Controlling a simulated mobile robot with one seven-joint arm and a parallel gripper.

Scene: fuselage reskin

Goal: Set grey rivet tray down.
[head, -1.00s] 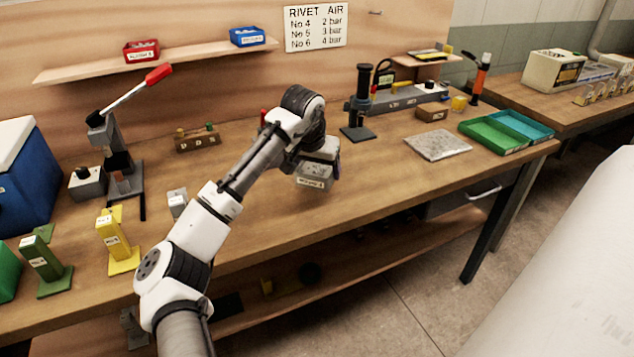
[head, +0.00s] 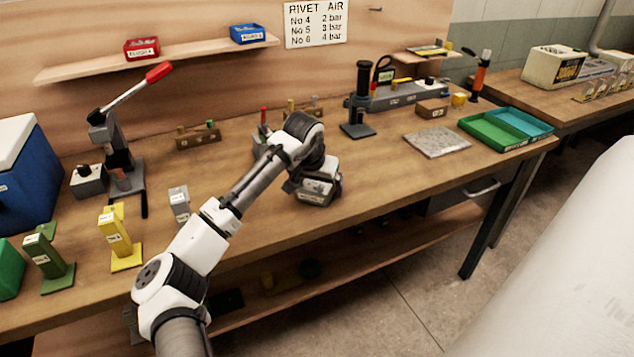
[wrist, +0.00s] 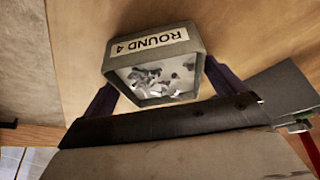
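The grey rivet tray (head: 315,193) is at my gripper (head: 318,184), low over the front middle of the bench (head: 400,182). In the wrist view the tray (wrist: 152,45) carries a label reading ROUND 4 and holds several pale rivets. My gripper's dark fingers (wrist: 160,88) lie on either side of the tray, apparently closed against its walls. I cannot tell whether the tray's underside touches the wood; the arm and gripper hide part of it.
A grey slab (head: 437,141) and a green tray (head: 490,132) are to the right. A black stand (head: 358,115) is behind. A small tool with a red top (head: 263,125) stands behind the wrist. Bench wood right of the tray is clear.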

